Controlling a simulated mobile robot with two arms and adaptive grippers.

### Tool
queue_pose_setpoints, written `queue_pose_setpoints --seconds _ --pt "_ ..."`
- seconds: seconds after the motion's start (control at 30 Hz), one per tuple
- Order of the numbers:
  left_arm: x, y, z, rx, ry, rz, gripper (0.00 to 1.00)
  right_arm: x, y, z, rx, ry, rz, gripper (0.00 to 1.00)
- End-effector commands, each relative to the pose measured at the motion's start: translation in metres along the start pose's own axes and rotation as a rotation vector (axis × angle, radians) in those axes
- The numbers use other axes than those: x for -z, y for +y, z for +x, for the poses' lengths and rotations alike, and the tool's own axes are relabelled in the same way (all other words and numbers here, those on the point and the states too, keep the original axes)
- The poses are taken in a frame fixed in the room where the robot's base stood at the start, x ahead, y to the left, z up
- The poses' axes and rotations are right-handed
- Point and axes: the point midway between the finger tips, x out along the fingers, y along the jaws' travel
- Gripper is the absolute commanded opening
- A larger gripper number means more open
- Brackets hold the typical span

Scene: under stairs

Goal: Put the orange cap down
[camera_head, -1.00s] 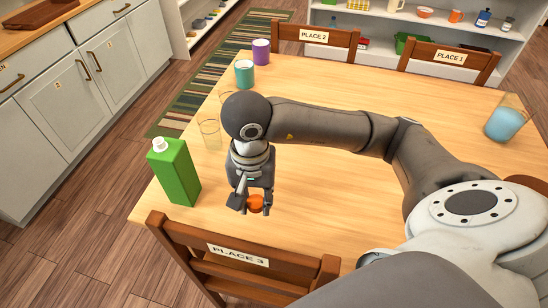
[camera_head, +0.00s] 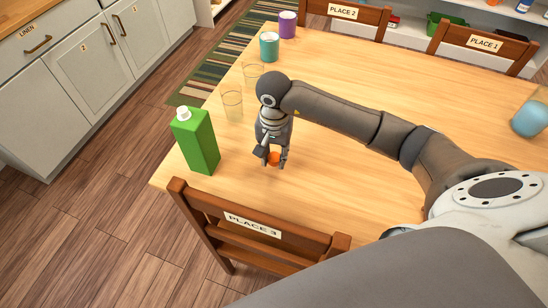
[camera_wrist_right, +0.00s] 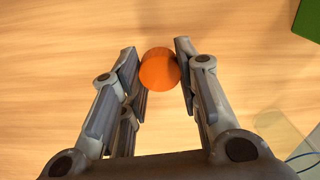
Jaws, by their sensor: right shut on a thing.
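The orange cap (camera_head: 274,158) is between the fingers of my right gripper (camera_head: 273,162), which is shut on it. In the right wrist view the round orange cap (camera_wrist_right: 160,68) sits between the two fingertips (camera_wrist_right: 162,70), with bare wood around it. The gripper points down over the wooden table (camera_head: 400,90), near its PLACE 3 edge. I cannot tell whether the cap touches the table. My left gripper is not in view.
A green carton (camera_head: 196,142) with a white cap stands left of the gripper. Clear glasses (camera_head: 232,104), a teal cup (camera_head: 269,46) and a purple cup (camera_head: 287,25) line the left edge. The PLACE 3 chair (camera_head: 250,228) is in front.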

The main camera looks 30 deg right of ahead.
Motion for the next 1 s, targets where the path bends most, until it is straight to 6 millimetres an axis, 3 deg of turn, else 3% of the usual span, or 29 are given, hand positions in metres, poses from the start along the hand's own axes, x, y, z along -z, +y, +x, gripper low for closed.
queue_pose_setpoints --seconds 0.23,0.47,0.87,0.9,1.0 --pt "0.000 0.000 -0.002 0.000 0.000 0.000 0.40 0.011 -0.004 0.014 0.000 -0.001 0.000 0.00" --pt "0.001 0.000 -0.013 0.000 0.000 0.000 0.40 0.010 -0.003 0.041 -0.001 -0.001 0.000 0.00" --pt "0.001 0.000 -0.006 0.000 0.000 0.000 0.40 0.011 -0.003 0.048 0.000 0.002 -0.001 0.00" --pt "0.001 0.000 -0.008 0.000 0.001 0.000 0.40 0.011 -0.004 0.046 0.001 0.002 -0.001 0.34" --pt "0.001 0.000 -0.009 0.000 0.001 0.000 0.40 0.011 -0.004 0.046 0.000 0.002 -0.001 0.47"
